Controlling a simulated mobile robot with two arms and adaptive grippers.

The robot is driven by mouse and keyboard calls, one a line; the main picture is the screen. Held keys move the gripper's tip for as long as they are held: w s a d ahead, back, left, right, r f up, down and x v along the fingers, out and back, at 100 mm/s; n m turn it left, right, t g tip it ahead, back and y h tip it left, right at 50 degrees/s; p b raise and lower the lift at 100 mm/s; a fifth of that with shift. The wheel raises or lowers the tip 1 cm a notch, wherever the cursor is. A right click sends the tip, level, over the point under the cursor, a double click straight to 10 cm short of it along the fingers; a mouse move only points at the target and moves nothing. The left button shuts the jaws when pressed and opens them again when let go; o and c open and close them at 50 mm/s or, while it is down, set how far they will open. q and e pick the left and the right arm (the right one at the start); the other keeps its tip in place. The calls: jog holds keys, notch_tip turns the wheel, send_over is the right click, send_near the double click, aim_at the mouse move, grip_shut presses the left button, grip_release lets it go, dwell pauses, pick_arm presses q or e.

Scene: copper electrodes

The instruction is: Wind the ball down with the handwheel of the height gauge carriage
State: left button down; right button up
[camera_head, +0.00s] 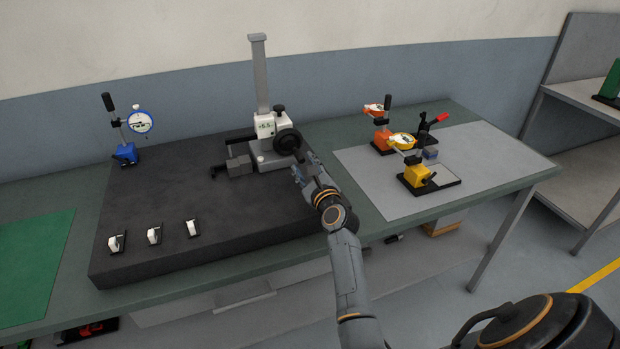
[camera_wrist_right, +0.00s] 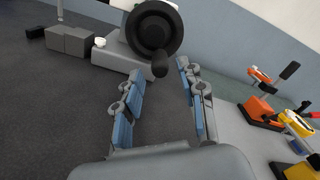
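The height gauge (camera_head: 262,80) stands upright at the back of the dark granite plate, with its white carriage (camera_head: 266,126) low on the column. The black handwheel (camera_head: 287,141) is on the carriage's right side; it also shows in the right wrist view (camera_wrist_right: 154,32), with its knob (camera_wrist_right: 160,64) pointing toward me. The ball is too small to make out. My right gripper (camera_head: 303,166) is just in front of the handwheel. In the wrist view its fingers (camera_wrist_right: 158,84) are open, with the knob near the gap between the tips; contact cannot be told. My left gripper is not in view.
Grey blocks (camera_head: 239,165) stand left of the gauge base. A blue dial indicator stand (camera_head: 125,154) is at the plate's back left, and several small white-faced pieces (camera_head: 154,235) sit at the front. Orange (camera_head: 382,138) and yellow (camera_head: 419,175) indicator stands are on the right mat.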

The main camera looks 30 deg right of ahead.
jog(key=shift+x, duration=1.15)
jog(key=shift+w+b, duration=0.25)
jog(key=shift+b, duration=0.05)
grip_shut()
